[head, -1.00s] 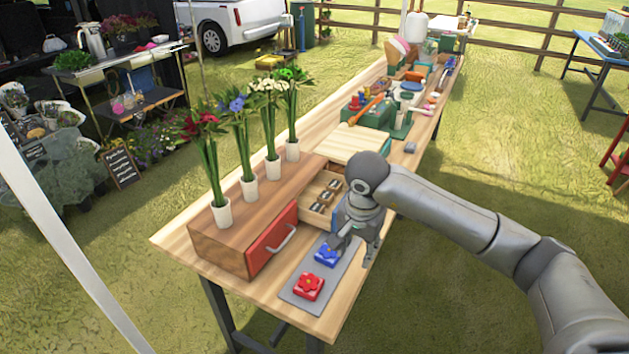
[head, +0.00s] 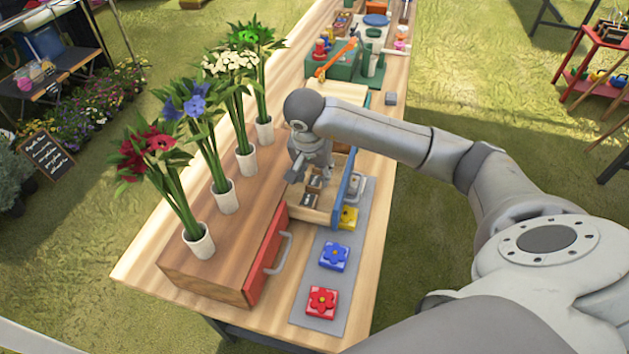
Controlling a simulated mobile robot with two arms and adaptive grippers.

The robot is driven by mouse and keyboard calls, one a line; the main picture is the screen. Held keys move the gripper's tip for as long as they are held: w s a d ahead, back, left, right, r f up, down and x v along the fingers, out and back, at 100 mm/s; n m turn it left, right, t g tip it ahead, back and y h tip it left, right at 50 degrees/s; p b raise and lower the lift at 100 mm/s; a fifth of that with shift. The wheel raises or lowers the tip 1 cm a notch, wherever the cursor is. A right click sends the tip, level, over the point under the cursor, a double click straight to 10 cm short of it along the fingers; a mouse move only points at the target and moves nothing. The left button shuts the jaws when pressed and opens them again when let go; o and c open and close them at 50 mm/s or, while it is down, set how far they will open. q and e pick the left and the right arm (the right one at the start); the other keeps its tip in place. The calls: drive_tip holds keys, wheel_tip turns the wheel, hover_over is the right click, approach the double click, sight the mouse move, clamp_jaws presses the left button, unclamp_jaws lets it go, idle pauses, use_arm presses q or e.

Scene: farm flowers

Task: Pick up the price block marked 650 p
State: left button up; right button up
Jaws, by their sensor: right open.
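An open wooden drawer with a blue front (head: 347,190) sticks out of the brown cabinet (head: 225,235). Small dark-framed blocks with pale faces lie inside, one nearer (head: 309,200) and one further back (head: 314,182). Their markings are too small to read, so I cannot tell which is 650 p. My right gripper (head: 308,173) is open and points down over the drawer's inner side, just above the blocks. It hides part of the drawer, and I see nothing held in it. My left gripper is not in view.
A red drawer front with a grey handle (head: 272,258) is shut. Red (head: 321,302), blue (head: 334,256) and yellow (head: 348,217) flower blocks lie on a grey mat (head: 309,272). Several flower vases stand along the cabinet top. A green box (head: 342,67) stands further back.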

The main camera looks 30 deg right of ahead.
sight(315, 181)
drive_tip(key=shift+w+f, duration=0.2)
drive_tip(key=shift+f, duration=0.1)
drive_tip(key=p+x, duration=0.2)
drive_tip(key=x, duration=0.2)
drive_tip(key=shift+w+f, duration=0.1)
drive_tip(key=shift+w, duration=0.1)
drive_tip(key=shift+w+d+f, duration=0.1)
drive_tip(key=shift+d+f, duration=0.05)
drive_tip(key=shift+f, duration=0.25)
drive_tip(key=c, duration=0.5)
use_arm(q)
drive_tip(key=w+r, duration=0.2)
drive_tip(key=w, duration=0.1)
